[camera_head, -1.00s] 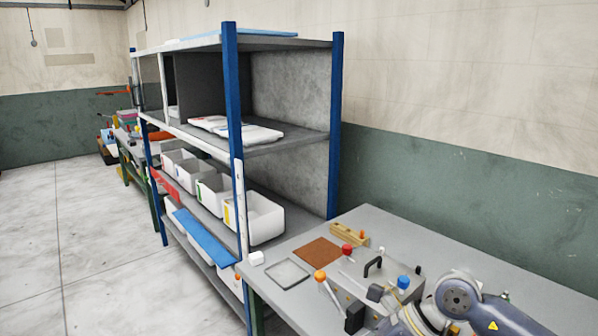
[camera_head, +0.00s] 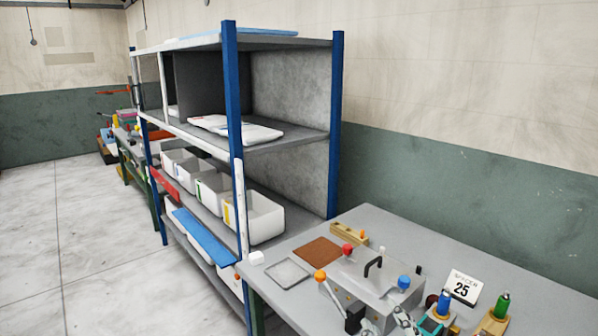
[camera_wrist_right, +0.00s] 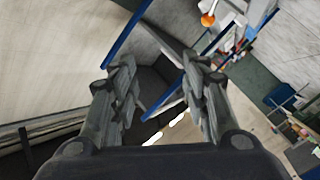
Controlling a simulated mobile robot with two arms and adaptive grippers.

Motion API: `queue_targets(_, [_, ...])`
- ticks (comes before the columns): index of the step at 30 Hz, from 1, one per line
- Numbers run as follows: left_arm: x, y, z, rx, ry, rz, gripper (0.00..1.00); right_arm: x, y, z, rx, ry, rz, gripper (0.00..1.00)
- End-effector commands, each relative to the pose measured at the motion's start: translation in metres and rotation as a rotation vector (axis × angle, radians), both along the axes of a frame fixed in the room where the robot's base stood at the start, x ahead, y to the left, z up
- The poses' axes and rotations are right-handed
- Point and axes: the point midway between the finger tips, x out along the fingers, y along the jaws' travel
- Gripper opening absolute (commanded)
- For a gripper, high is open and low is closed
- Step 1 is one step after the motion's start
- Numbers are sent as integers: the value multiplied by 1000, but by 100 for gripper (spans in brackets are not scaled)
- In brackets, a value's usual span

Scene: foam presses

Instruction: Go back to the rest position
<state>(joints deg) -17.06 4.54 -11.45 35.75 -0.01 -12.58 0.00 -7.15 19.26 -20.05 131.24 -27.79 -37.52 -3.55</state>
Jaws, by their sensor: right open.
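My right gripper (camera_head: 386,320) is low in the head view, cut by the bottom edge, in front of the grey press box on the table. In the right wrist view its two grey fingers (camera_wrist_right: 160,78) stand well apart with nothing between them. The gripper is open and empty. My left gripper does not show in the head view.
The grey table (camera_head: 375,222) carries a press box (camera_head: 372,272) with coloured knobs, a brown pad (camera_head: 317,252), a shallow tray (camera_head: 287,272) and a "25" sign (camera_head: 462,287). A blue-post shelf (camera_head: 233,130) with white bins (camera_head: 262,218) stands beside it. Floor at left is clear.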

Motion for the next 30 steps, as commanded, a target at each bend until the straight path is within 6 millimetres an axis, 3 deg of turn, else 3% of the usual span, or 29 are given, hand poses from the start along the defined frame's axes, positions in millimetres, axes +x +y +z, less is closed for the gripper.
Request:
queue_targets(1, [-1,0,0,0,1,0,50,-14,-13,-32,68,127,-58,42])
queue_targets(3, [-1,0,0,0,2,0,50,-37,-29,-75,148,305,-137,42])
queue_targets(6, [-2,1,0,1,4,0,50,-81,-43,-130,248,545,-233,42])
queue_targets(9, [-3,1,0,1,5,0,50,-127,-48,-169,320,749,-303,42])
queue_targets(15, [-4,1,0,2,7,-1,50,-213,-46,-215,414,1070,-399,42])
queue_targets(19, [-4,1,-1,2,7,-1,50,-265,-41,-230,458,1250,-445,42])
queue_targets(22, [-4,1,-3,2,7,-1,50,-251,-41,-261,447,1244,-443,42])
queue_targets(26, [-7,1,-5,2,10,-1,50,-244,-40,-299,441,1256,-445,42])
queue_targets(30, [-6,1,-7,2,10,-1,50,-242,-39,-351,434,1275,-449,42])
